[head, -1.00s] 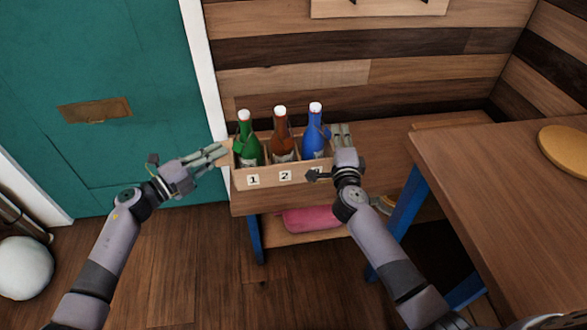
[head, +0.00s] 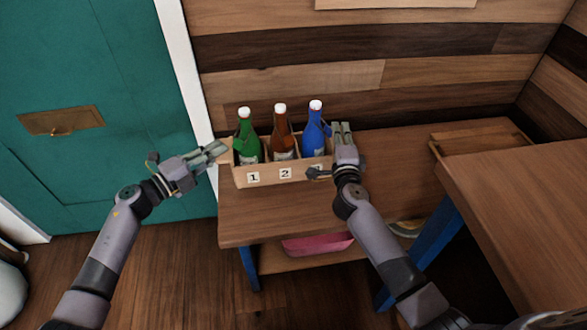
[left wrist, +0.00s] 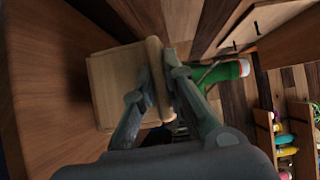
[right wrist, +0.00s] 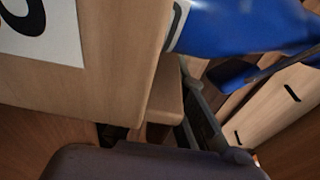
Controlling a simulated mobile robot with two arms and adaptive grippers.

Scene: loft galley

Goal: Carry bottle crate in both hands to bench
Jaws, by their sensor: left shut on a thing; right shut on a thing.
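The wooden bottle crate (head: 269,178) holds a green bottle (head: 246,142), a brown bottle (head: 282,140) and a blue bottle (head: 314,135), all upright. Labels 1 and 2 show on its front; a third label is partly covered by my right gripper. My left gripper (head: 217,152) is shut on the crate's left end; the left wrist view shows its fingers around the end wall (left wrist: 115,85). My right gripper (head: 334,152) is shut on the right end, beside the blue bottle. The crate appears over the left part of the wooden bench (head: 400,165); I cannot tell whether it touches.
A higher wooden table (head: 530,190) stands at the right. A tray-like wooden piece (head: 482,137) lies on the bench's right end. A pink item (head: 318,244) is on the lower shelf. The teal door (head: 100,160) is at left. The bench middle is clear.

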